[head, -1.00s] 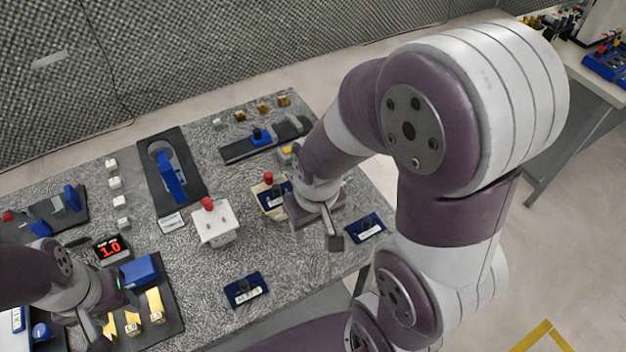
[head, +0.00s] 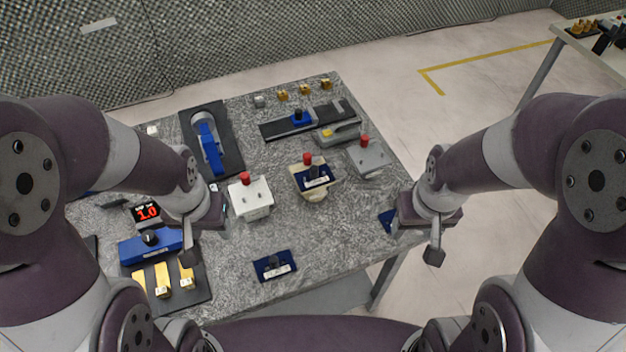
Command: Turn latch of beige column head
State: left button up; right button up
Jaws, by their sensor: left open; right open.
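The beige column head (head: 316,190) stands near the middle of the table in the head view. It has a red knob on top and a dark blue plate with a white label on its front. Its latch cannot be made out clearly. My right gripper (head: 432,250) is open, right of the beige head at the table's right edge. Both grippers are apart from the beige head and appear empty.
A white box (head: 250,200) and a grey box (head: 369,158), each with a red knob, flank the beige head. A blue labelled block (head: 275,266) lies in front. A blue lever on a dark plate (head: 229,128) is behind left. Open tabletop lies before the beige head.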

aim_at(308, 159)
jog(key=i+l+u, duration=0.1)
jog(key=l, duration=0.35)
jog(key=i+l, duration=0.15)
jog(key=l, duration=0.35)
jog(key=i+l+u, duration=0.15)
jog(key=l, duration=0.35)
